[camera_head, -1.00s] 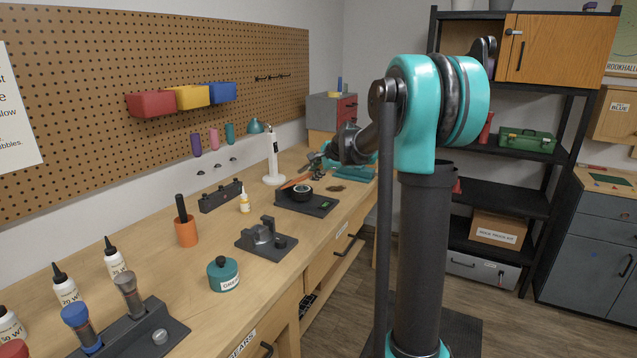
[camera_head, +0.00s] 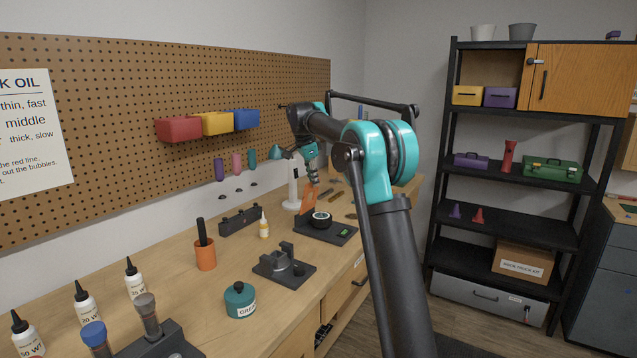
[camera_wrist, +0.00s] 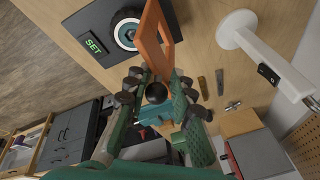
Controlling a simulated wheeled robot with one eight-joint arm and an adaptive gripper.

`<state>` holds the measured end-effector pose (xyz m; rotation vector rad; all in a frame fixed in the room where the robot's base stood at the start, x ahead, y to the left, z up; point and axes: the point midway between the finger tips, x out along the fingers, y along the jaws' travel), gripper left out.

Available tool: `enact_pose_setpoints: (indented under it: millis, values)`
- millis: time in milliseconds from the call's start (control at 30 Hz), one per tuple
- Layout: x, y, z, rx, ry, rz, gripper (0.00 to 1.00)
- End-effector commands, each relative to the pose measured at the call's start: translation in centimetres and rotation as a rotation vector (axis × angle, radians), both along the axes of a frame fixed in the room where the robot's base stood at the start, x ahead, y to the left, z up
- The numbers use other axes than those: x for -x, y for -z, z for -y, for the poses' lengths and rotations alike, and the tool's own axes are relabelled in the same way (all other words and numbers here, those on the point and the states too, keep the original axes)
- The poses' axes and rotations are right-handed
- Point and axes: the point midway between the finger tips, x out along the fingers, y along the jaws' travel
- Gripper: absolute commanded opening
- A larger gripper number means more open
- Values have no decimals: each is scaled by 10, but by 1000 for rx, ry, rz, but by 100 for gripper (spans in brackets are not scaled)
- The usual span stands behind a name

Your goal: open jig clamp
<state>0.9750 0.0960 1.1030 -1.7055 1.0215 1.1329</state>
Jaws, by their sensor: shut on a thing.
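The jig (camera_head: 340,236) is a dark flat base on the bench with a small green display. In the wrist view its base (camera_wrist: 84,24) shows a display reading "SET". A round black part with a pale centre (camera_head: 321,218) sits on it. The orange clamp arm (camera_head: 308,201) stands raised and steeply tilted at the jig's back left; it also shows in the wrist view (camera_wrist: 152,42). My gripper (camera_wrist: 158,92) is shut on the orange clamp arm at its free end, by a black ball knob (camera_wrist: 156,93). The fingers partly hide the grip.
A white-stemmed lamp (camera_head: 294,188) stands close behind the jig. Small flat parts (camera_wrist: 203,87) lie beyond the gripper.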

Motion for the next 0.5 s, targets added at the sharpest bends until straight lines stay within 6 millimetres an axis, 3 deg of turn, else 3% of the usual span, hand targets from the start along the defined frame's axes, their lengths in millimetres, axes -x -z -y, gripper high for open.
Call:
enact_pose_setpoints:
  millis: [500]
  values:
    - [-7,1,-11,-7,0,-1,0]
